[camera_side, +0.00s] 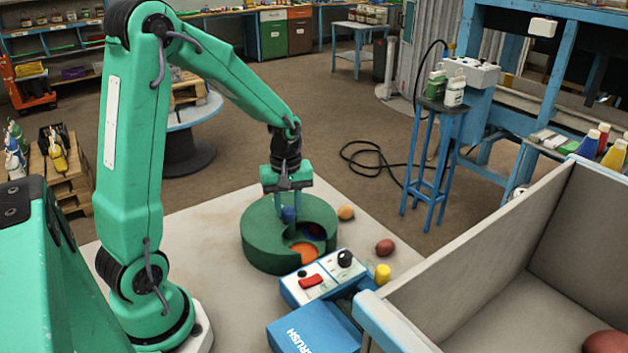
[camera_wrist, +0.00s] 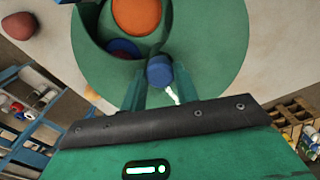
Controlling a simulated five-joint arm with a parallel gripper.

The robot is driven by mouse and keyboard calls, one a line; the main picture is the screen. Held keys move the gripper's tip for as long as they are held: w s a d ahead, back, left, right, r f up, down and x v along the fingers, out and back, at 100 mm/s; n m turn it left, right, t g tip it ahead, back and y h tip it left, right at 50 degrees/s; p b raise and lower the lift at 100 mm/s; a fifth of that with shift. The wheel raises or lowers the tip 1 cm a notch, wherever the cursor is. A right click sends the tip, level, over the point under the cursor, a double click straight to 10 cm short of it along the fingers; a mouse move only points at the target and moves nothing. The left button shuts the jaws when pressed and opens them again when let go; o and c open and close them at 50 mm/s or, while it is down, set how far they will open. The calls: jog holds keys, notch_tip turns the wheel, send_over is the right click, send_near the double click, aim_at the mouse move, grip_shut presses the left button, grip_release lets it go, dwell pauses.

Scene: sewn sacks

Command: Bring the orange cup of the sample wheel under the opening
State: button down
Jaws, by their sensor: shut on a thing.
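The sample wheel (camera_side: 262,232) is a low green drum with a cut-out opening at its right front. The orange cup (camera_side: 304,252) shows at the front of that opening; it also shows at the top of the wrist view (camera_wrist: 137,14). A dark blue and red cup (camera_side: 313,231) lies behind it, partly covered, and shows in the wrist view too (camera_wrist: 124,48). My gripper (camera_side: 287,211) points down over the wheel and is shut on a small blue knob (camera_wrist: 160,71) on its top. I cannot tell whether the orange cup is fully inside the opening.
A control box (camera_side: 318,278) with a red switch and black knob stands close in front of the wheel. A yellow cylinder (camera_side: 383,274), a dark red lump (camera_side: 385,247) and an orange lump (camera_side: 346,212) lie to the right. A grey bin (camera_side: 450,262) stands front right.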

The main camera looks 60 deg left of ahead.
jog(key=shift+r+n, duration=0.1)
jog(key=shift+n, duration=0.3)
dwell(0.3)
jog(key=c, duration=1.1)
grip_release()
jog(key=shift+o, duration=0.2)
jog(key=shift+r, duration=3.85)
